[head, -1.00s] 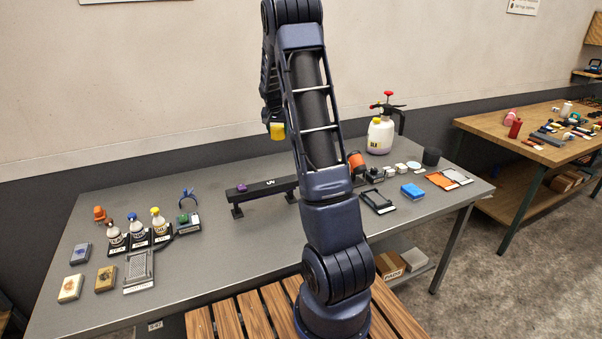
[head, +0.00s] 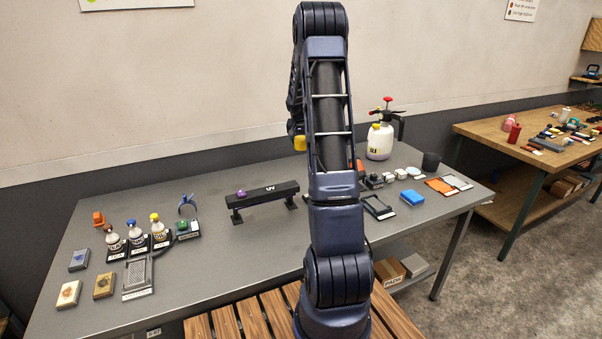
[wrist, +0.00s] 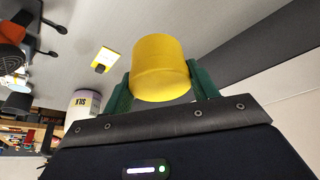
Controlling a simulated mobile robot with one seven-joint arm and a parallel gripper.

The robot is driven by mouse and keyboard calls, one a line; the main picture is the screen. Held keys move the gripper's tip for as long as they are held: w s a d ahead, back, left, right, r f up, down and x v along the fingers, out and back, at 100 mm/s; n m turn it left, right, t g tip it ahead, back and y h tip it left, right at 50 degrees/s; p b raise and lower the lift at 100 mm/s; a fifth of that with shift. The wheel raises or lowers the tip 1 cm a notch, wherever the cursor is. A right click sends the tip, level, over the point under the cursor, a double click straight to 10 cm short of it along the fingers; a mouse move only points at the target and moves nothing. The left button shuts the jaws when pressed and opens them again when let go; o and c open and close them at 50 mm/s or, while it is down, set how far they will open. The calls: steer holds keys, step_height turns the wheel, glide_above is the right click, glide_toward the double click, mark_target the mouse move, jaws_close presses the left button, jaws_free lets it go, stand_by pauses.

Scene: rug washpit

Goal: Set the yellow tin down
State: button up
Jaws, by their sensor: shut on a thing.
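The yellow tin (wrist: 160,68) is held between the green fingers of my gripper (wrist: 162,84), which is shut on it. In the head view the tin (head: 300,144) shows just left of my arm, apparently above the back of the grey table (head: 215,275). The gripper itself is mostly hidden behind my arm there. In the wrist view a small yellow and white label (wrist: 104,60) lies on the table, apart from the tin.
A black UV bar (head: 262,196) with a purple item stands left of my arm. A white sprayer (head: 380,141) and a dark cup (head: 431,161) stand to the right. Bottles, sponges and a grater fill the table's left. The front middle is fairly clear.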

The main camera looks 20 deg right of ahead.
step_height(320, 180, down, 16)
steer(key=shift+r, duration=0.2)
stand_by(0.4)
steer(key=o, duration=1)
steer(key=shift+f, duration=0.15)
